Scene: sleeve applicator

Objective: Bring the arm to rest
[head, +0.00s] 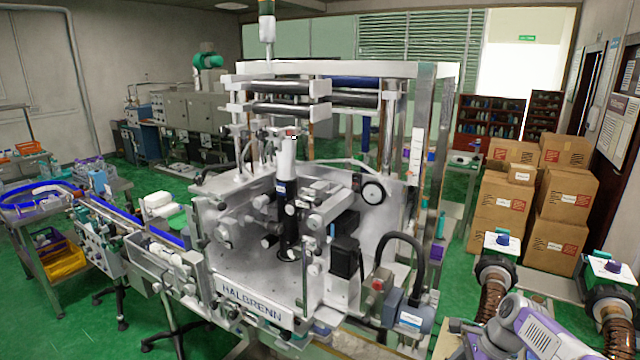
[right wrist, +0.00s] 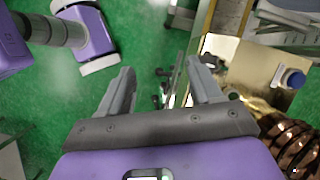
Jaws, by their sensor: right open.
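My right arm (head: 545,332), white and purple, shows at the lower right of the head view, low in front of the machine's right side. In the right wrist view my right gripper (right wrist: 163,88) has its two grey fingers spread well apart. Nothing is held between them; green floor and a metal edge show behind. The sleeve applicator (head: 255,312), a silver machine marked HALBRENN, stands in the middle of the head view, apart from the arm. My left gripper is in neither view.
Two ribbed brown columns with white tops (head: 502,243) stand close by my right arm. Stacked cartons (head: 499,208) stand behind. Green floor (right wrist: 60,110) lies open left of the fingers.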

